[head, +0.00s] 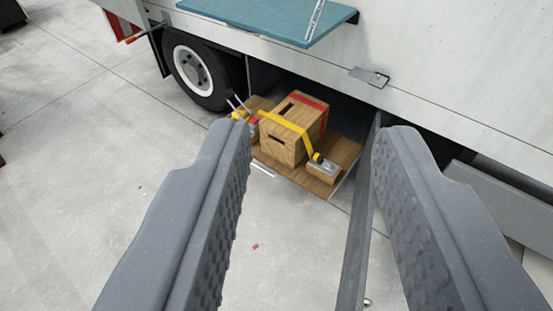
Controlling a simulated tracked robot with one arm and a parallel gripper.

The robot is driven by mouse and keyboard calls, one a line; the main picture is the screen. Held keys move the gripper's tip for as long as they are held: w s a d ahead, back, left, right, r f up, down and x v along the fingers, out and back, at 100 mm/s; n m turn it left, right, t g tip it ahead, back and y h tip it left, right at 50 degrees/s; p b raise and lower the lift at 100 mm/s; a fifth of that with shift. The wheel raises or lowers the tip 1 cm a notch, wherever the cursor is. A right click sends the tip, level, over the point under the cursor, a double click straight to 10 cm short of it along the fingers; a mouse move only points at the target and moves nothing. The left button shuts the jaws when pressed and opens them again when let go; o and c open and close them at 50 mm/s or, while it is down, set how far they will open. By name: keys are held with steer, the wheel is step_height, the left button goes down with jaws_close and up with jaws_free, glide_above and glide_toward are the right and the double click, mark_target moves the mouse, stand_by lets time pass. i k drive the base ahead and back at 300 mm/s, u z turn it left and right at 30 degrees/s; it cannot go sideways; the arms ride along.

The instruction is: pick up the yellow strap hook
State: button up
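A yellow strap (284,124) runs over the front of a wooden box (281,149) in an open bay low in the truck's side. At the strap's right end is a small yellow and black piece (317,157) beside a grey metal fitting on a wooden block (323,171). More yellow parts show at its left end, partly hidden by my left finger. I cannot tell for sure which piece is the hook. My gripper (314,133) is open and empty. Its two grey fingers stand wide apart in front of the bay, with the box between them in the picture, well beyond the tips.
A wooden board (343,153) under the box sticks out of the bay. A dark wheel (194,70) is left of it, and a teal shelf (281,17) juts out above. A thin metal bar (358,230) stands near my right finger. Concrete floor (100,130) is clear at left.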

mark_target(316, 157)
steer(key=u, duration=0.15)
steer(key=i, duration=1)
steer(key=z, duration=0.1)
